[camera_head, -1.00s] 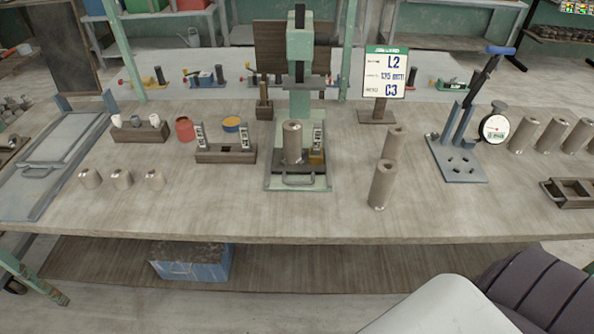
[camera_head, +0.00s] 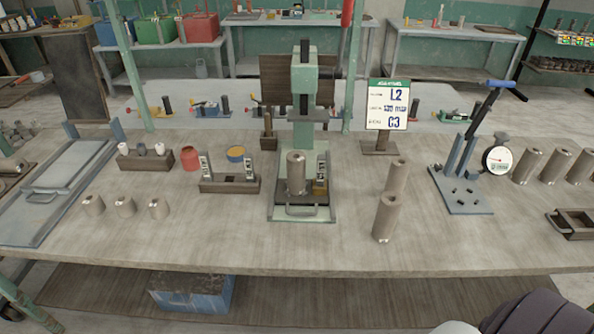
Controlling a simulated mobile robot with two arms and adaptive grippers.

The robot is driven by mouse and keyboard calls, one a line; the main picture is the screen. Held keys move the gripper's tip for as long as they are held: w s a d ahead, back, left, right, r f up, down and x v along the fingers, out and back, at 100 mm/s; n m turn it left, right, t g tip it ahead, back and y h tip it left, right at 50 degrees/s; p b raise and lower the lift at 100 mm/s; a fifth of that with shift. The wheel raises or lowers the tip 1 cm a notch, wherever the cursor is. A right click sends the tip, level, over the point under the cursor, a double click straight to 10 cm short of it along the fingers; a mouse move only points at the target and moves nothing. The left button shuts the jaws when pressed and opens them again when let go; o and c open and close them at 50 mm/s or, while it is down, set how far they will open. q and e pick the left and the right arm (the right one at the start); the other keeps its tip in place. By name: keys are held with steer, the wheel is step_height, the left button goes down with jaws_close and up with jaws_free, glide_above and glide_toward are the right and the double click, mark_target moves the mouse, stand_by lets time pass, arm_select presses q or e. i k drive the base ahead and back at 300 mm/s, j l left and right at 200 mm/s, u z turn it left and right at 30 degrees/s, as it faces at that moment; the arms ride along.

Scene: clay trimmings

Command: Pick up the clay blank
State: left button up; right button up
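Several tall grey-brown clay cylinders stand upright on the table; I cannot tell which one the task calls the clay blank. One cylinder (camera_head: 296,172) stands in the green press (camera_head: 304,212). A front cylinder (camera_head: 385,218) stands right of the press, with another cylinder (camera_head: 397,174) just behind it. More cylinders (camera_head: 527,166) stand at the far right. Neither gripper shows; only a white and dark ribbed part, probably of my arm, shows at the bottom right.
A sign (camera_head: 387,105) reading L2 and C3 stands behind the cylinders. A blue lever tool (camera_head: 463,190) with a dial gauge (camera_head: 497,160) is to the right. A grey framed tray (camera_head: 60,190) lies at the left.

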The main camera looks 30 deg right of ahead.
mark_target(295, 160)
steer(key=z, duration=0.6)
steer(key=i+j+z, duration=0.15)
steer(key=j+z, duration=0.5)
steer(key=j, duration=0.2)
steer(key=i+j+z, duration=0.1)
steer(key=j+z, duration=0.2)
steer(key=j, duration=0.2)
